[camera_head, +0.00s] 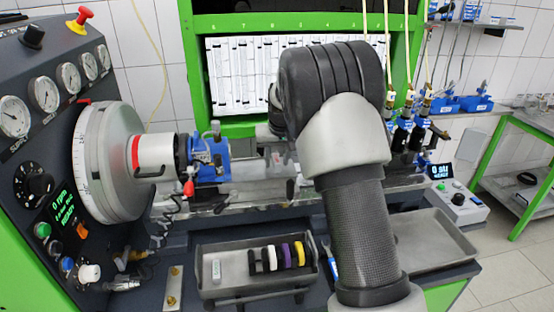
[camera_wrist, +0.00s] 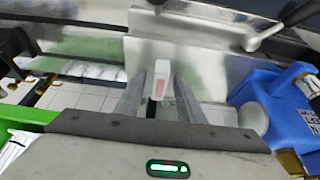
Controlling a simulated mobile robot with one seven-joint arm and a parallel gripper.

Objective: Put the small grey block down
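In the head view my own arm covers most of the gripper, and I cannot make out the block there.
A blue fixture (camera_wrist: 285,110) is close on the right in the wrist view. In the head view, a grey tray (camera_head: 225,292) with several coloured discs stands in front. An empty-looking tray (camera_head: 435,240) is at right.

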